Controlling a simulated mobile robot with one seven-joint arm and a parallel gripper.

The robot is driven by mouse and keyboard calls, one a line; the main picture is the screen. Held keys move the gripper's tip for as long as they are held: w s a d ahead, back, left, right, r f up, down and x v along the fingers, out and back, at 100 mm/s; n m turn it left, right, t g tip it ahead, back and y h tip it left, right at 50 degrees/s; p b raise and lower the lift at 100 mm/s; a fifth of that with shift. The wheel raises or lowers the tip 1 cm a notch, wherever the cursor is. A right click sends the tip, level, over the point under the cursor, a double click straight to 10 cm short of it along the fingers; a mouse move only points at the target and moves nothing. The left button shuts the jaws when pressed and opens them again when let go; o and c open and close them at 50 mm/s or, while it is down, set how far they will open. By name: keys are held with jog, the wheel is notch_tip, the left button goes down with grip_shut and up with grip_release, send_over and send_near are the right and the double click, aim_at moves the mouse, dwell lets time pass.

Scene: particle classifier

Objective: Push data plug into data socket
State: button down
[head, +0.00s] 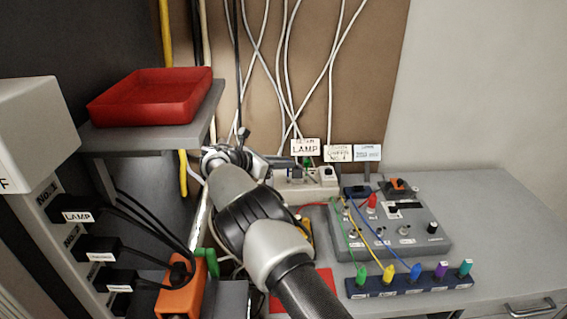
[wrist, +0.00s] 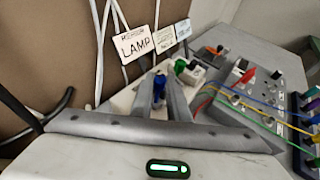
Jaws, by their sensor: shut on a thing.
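My gripper (head: 286,162) reaches to the white socket strip (head: 315,184) at the back of the bench. In the wrist view its two fingers (wrist: 163,92) are shut on a small blue plug (wrist: 159,88) with a dark top. The fingers hide its lower part, so I cannot tell whether it sits in a socket. I cannot read which plug or socket is the data one. A white plug (wrist: 194,72) stands on the strip just right of the fingers, with a green part (wrist: 180,66) beside it.
Signs, one reading LAMP (head: 305,148), stand behind the strip. A grey instrument box (head: 405,238) with coloured leads stands right of my arm. A red tray (head: 150,97) sits on a shelf at left. An orange box (head: 180,297) and black cables lie at lower left.

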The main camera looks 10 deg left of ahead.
jog(key=shift+f, duration=0.3)
jog(key=c, duration=1.6)
grip_release()
jog(key=p+v, duration=0.1)
jog(key=v, duration=1.6)
jog(key=shift+s+a+r, duration=0.1)
jog(key=shift+r, duration=0.1)
